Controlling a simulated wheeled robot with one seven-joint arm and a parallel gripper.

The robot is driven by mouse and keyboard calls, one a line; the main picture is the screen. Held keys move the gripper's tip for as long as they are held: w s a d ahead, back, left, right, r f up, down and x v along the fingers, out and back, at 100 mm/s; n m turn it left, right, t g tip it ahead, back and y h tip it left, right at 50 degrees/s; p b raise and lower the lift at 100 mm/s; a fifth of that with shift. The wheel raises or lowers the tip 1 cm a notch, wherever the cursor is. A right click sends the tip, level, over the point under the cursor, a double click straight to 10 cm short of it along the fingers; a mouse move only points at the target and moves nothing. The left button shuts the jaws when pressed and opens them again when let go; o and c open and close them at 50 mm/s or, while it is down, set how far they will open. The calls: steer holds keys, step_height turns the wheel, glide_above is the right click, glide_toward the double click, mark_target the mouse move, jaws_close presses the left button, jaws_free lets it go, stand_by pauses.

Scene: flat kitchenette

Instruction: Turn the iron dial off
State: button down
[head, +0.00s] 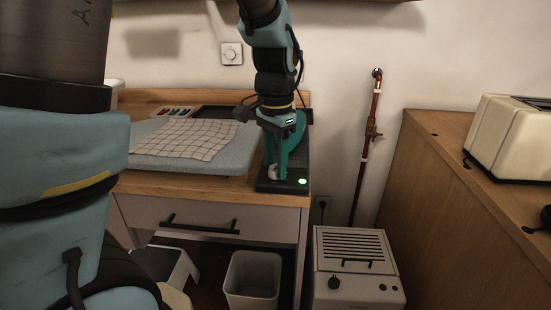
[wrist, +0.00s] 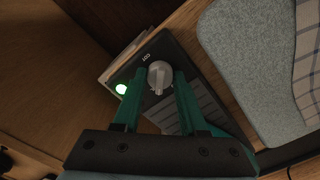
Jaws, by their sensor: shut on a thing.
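The iron dial (wrist: 159,75) is a light grey round knob with a raised grip, on the end of a dark iron station (wrist: 196,105). It stands between the green fingertips of my gripper (wrist: 159,84), which is shut on it. In the head view my gripper (head: 276,165) points down at the near end of the station (head: 268,186), and the dial is a small pale shape (head: 272,171) partly hidden by the fingers. A green light (head: 302,181) glows beside the dial; it also shows in the wrist view (wrist: 121,89). The dial's marked setting is not readable.
An ironing pad (head: 148,160) with a checked cloth (head: 190,138) lies left of the station on the wooden desk. A bin (head: 252,282) and a white appliance (head: 355,260) stand below. A wooden cabinet (head: 440,190) with a toaster (head: 505,140) is at the right.

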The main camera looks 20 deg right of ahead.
mark_target(275, 164)
steer(key=n+p, duration=0.3)
steer(key=n, duration=0.2)
steer(key=shift+r+n, duration=0.15)
steer(key=shift+n, duration=0.15)
steer(key=shift+n+p, duration=0.85)
steer(key=shift+n, duration=0.85)
steer(key=c, duration=0.7)
jaws_free()
steer(key=shift+c, duration=0.2)
step_height(275, 164, up, 11)
steer(key=b, duration=0.1)
steer(key=shift+f, duration=0.2)
